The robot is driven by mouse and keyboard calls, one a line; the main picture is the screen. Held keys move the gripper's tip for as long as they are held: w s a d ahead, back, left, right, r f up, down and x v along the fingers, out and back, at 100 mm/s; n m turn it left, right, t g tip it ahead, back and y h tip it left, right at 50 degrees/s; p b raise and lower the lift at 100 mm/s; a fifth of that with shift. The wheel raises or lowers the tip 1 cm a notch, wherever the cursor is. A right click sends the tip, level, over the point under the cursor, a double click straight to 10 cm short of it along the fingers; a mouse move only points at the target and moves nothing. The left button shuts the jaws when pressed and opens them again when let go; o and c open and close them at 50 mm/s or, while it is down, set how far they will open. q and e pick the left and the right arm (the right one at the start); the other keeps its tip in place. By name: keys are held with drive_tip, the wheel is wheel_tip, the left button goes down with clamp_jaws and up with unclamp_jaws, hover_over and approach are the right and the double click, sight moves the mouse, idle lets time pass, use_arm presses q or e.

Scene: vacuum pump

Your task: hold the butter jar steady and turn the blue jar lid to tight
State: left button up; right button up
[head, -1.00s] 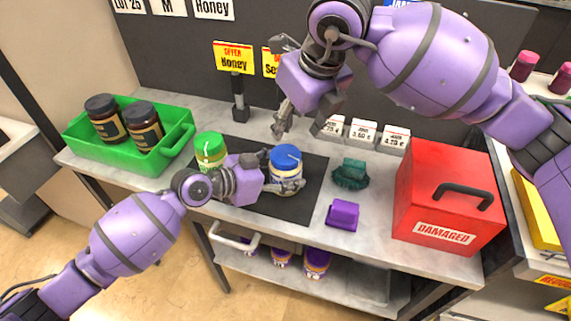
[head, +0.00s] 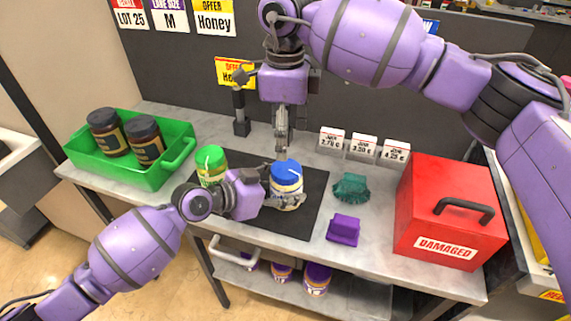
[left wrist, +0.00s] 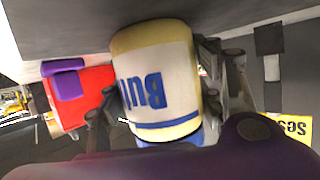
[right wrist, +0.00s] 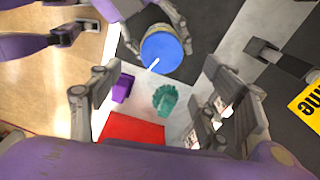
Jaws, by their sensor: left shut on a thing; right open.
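The butter jar (head: 287,195) stands upright on the dark mat, with the blue jar lid (head: 286,172) on its top. In the left wrist view the jar's pale label (left wrist: 155,85) fills the middle, between the fingers. My left gripper (head: 285,200) is shut on the jar's body from the left. My right gripper (head: 283,155) points down just above the lid; in the right wrist view its fingers (right wrist: 155,105) are spread and empty. There the blue lid (right wrist: 161,49) with a white line lies beyond the fingertips, apart from them.
A green-lidded jar (head: 211,165) stands left of the butter jar. A green crate (head: 160,178) with two dark jars is at the left. A teal object (head: 351,187), a purple block (head: 344,230) and a red box (head: 450,215) are to the right. Price cards (head: 363,148) stand behind.

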sight(283, 169)
wheel_tip(283, 169, down, 9)
drive_tip(key=shift+r, duration=0.1)
idle(0.3)
drive_tip(key=c, duration=1.1)
drive_tip(key=shift+m, duration=0.5)
use_arm(q)
drive_tip(key=shift+w, duration=0.1)
use_arm(e)
drive_tip(key=m, duration=0.5)
drive_tip(key=shift+a+m, duration=0.15)
drive_tip(key=shift+m, duration=0.15)
drive_tip(key=m, duration=0.5)
drive_tip(key=shift+a+m, duration=0.1)
drive_tip(key=shift+m, duration=0.3)
